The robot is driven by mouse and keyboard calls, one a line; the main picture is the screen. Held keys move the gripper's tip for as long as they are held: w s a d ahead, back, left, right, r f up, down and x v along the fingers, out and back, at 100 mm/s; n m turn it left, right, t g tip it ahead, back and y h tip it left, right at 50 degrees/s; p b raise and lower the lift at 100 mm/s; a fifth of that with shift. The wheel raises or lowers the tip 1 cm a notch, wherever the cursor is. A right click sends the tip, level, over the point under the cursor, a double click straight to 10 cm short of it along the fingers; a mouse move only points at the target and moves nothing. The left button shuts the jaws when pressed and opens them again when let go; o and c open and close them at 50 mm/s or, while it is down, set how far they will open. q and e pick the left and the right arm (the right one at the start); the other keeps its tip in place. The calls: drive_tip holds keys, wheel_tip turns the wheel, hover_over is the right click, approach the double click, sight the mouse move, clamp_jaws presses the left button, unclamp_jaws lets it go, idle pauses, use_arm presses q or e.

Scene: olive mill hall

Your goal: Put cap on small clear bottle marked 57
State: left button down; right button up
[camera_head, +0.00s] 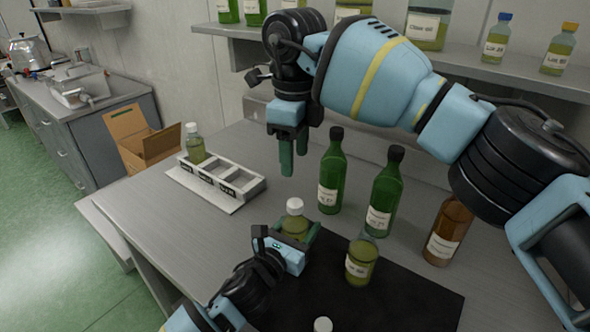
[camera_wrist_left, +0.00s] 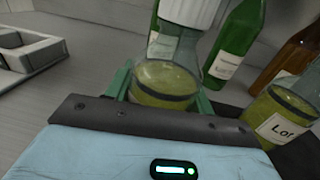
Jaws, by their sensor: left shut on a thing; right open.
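My left gripper (camera_head: 296,243) is shut on a small clear bottle (camera_head: 294,226) of yellow-green liquid, upright over the near part of the table. A white ribbed cap (camera_head: 295,205) sits on this bottle's neck; the left wrist view also shows the cap (camera_wrist_left: 190,12) and the bottle (camera_wrist_left: 166,80) between the fingers. Its label is hidden, so I cannot read a number. Another small clear bottle (camera_head: 361,262) with a "Lot" label stands uncapped on the dark mat, right of the left gripper; its number is unclear. My right gripper (camera_head: 294,155) is open and empty, pointing down above the table.
A white compartment tray (camera_head: 225,178) holds a white-capped bottle (camera_head: 195,146) at its far left. Two tall green bottles (camera_head: 331,172) (camera_head: 381,195) and a brown bottle (camera_head: 447,232) stand behind the dark mat (camera_head: 420,296). A white round top (camera_head: 322,325) shows at the bottom edge.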

use_arm(q)
drive_tip(key=shift+f, duration=0.1)
use_arm(e)
drive_tip(key=shift+r, duration=0.45)
use_arm(q)
drive_tip(key=shift+c, duration=2.4)
unclamp_jaws()
drive_tip(key=v, duration=0.6)
drive_tip(key=shift+s+a, duration=0.15)
drive_tip(key=shift+s, duration=0.05)
drive_tip(key=shift+s+a, duration=0.35)
drive_tip(key=shift+s, duration=0.25)
use_arm(e)
drive_tip(key=shift+s+r, duration=0.1)
drive_tip(key=shift+r, duration=0.55)
use_arm(q)
drive_tip(key=shift+s, duration=0.1)
